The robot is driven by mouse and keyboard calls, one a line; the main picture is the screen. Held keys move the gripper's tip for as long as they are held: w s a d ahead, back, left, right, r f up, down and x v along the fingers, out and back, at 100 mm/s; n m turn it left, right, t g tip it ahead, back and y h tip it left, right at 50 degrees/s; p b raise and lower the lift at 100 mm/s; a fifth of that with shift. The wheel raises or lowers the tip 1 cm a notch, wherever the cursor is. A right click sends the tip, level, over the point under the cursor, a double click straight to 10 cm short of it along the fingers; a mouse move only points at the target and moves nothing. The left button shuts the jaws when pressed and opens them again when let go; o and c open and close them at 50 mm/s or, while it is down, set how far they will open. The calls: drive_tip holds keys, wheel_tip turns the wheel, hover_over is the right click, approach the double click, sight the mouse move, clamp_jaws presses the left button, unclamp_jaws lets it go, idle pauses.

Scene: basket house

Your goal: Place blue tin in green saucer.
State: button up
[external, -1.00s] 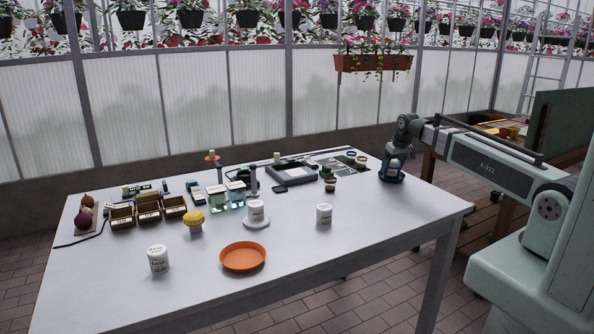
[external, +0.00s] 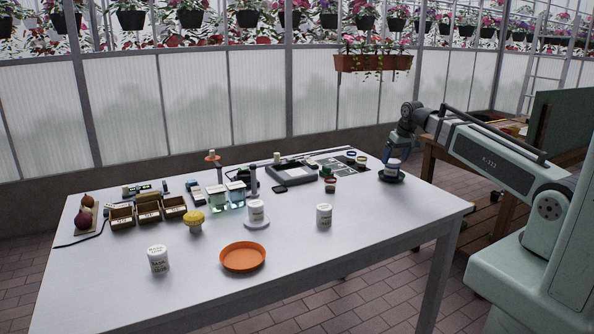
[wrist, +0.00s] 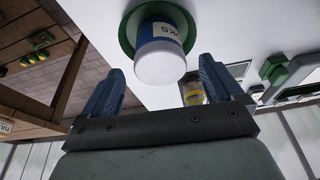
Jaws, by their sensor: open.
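The blue tin (external: 392,168), white with a blue band and label, stands upright in the green saucer (external: 391,179) at the table's right end. In the wrist view the tin (wrist: 158,48) shows with its pale lid towards the camera, and the saucer's green rim (wrist: 128,34) curves behind it. My gripper (external: 396,155) is just above the tin. In the wrist view its two blue fingers are spread wide, one on each side of the tin, with visible gaps. It is open and holds nothing. The saucer's far side is partly hidden by the tin.
Small colourful-lidded jars (external: 330,185) stand left of the saucer. White tins (external: 324,215) (external: 158,259) stand farther left, one (external: 256,211) on a white saucer. An orange saucer (external: 243,257) lies near the front. The table's right front is clear.

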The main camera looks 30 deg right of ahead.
drive_tip(key=v, duration=0.7)
drive_tip(key=shift+r, duration=0.15)
